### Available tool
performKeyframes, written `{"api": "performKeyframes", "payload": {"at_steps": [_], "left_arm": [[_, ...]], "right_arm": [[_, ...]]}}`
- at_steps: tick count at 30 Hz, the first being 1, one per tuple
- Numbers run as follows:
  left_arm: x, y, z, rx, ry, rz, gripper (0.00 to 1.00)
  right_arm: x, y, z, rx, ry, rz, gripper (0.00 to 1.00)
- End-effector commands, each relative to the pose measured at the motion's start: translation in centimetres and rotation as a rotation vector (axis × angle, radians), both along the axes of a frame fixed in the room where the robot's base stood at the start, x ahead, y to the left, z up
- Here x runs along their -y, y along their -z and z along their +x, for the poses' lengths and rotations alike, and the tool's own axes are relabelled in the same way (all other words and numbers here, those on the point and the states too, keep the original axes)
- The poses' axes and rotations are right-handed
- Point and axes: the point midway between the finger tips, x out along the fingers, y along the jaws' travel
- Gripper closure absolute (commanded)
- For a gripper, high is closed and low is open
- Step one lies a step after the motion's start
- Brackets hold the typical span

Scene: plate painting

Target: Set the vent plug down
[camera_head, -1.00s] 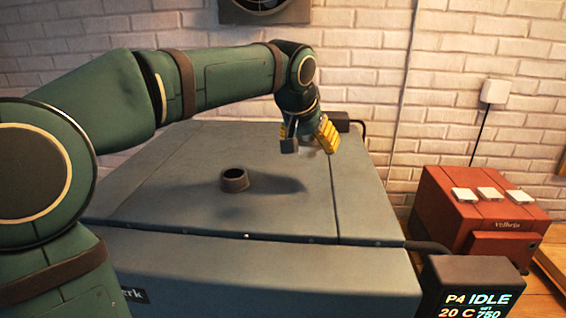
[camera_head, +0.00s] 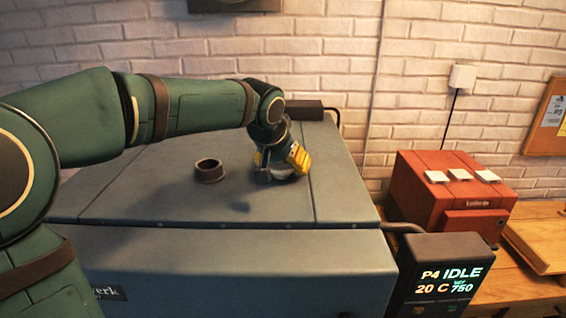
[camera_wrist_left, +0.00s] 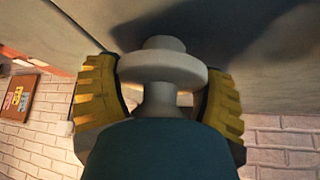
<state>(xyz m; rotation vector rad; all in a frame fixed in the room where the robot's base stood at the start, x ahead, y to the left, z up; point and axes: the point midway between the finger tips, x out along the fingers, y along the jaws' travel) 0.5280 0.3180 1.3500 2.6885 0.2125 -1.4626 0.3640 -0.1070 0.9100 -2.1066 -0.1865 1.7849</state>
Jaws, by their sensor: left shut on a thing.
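My left gripper (camera_head: 279,170) is low over the right part of the grey kiln lid (camera_head: 130,190). It is shut on the pale vent plug (camera_head: 284,177), which shows only in part below the yellow fingers. In the left wrist view the plug (camera_wrist_left: 163,70) has a wide round flange and a narrower stem, between the two ribbed yellow fingers (camera_wrist_left: 160,100). The plug's end is close to the lid surface; I cannot tell whether it touches. The dark vent collar (camera_head: 209,170) stands open on the lid, left of the gripper. My right gripper is not in view.
A control box (camera_head: 440,280) with a lit display stands at the kiln's front right corner. A red box (camera_head: 440,205) with several white tiles on top is on the wooden bench (camera_head: 485,285) to the right. A brick wall is behind.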

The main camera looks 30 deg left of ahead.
Motion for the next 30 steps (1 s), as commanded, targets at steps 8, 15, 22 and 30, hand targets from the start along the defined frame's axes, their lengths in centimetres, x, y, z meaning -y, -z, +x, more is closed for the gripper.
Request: {"api": "performKeyframes", "payload": {"at_steps": [8, 15, 22, 30], "left_arm": [[0.0, 0.1, 0.0, 0.0, 0.0, 0.0, 0.0], [0.0, -0.7, -0.2, 0.002, 0.0, 0.0, 0.0], [0.4, -4.3, -2.5, 0.005, 0.0, 0.001, 0.0], [0.9, -8.6, -5.3, 0.003, 0.0, 0.0, 0.0]], "right_arm": [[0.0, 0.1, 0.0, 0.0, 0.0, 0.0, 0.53], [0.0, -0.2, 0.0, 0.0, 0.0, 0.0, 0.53], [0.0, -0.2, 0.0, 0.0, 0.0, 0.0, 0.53], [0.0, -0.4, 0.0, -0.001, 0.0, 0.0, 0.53]]}}
